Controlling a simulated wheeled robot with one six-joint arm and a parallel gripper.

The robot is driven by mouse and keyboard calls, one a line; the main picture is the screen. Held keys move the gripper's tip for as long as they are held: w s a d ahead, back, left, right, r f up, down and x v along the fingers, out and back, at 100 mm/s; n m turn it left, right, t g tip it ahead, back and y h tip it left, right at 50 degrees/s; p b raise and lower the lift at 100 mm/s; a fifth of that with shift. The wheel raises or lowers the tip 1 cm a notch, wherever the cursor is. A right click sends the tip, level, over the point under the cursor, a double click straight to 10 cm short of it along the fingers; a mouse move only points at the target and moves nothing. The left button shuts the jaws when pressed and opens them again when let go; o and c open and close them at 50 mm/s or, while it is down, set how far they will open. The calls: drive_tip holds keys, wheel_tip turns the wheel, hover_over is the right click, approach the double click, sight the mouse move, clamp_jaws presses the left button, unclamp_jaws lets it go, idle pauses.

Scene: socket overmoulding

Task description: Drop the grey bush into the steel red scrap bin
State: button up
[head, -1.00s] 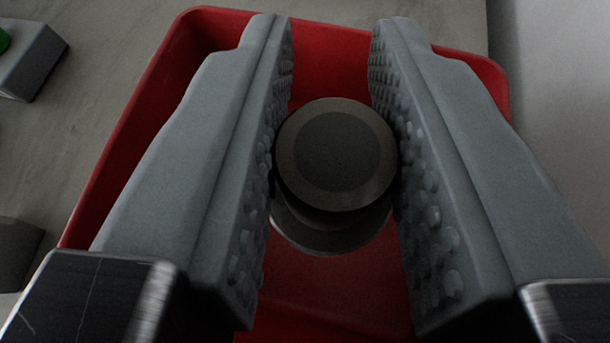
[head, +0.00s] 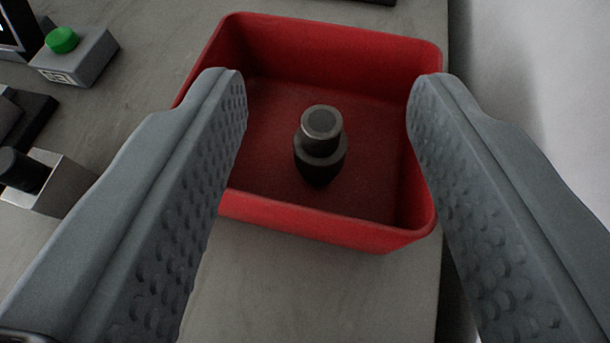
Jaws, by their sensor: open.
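The grey bush (head: 320,150) is a dark stepped cylinder with a narrower top. It stands upright inside the red scrap bin (head: 330,232), near the middle of its floor, apart from the walls. My gripper (head: 328,90) is wide open and empty. Its two grey dimpled fingers reach in from the lower left and lower right, with the bush showing between them and clear of both. The fingers hide parts of the bin's left and right sides.
A grey box with a green button (head: 62,40) stands at the upper left. A metal block with a dark cylinder (head: 25,170) is at the left edge. The grey table (head: 300,290) is bare in front of the bin, and its right edge runs close beside the bin.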

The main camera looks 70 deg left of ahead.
drive_tip(key=v, duration=1)
drive_tip(key=shift+s, duration=0.1)
drive_tip(key=s+d+r+m+t+h, duration=0.2)
drive_tip(key=s+r+m+t+h, duration=0.2)
drive_tip(key=s, duration=0.5)
drive_tip(key=s+d+r+m+t+h, duration=0.3)
drive_tip(key=s+r+m+h, duration=0.1)
drive_tip(key=s, duration=0.6)
drive_tip(key=s+d+r+m+t+h, duration=0.2)
drive_tip(key=s+r+m+t+h, duration=0.2)
drive_tip(key=s, duration=0.5)
drive_tip(key=shift+s+d+r+m+t, duration=0.2)
drive_tip(key=shift+d+r+m+t, duration=0.1)
drive_tip(key=shift+m, duration=0.1)
drive_tip(key=shift+c, duration=1.1)
drive_tip(key=shift+a, duration=0.15)
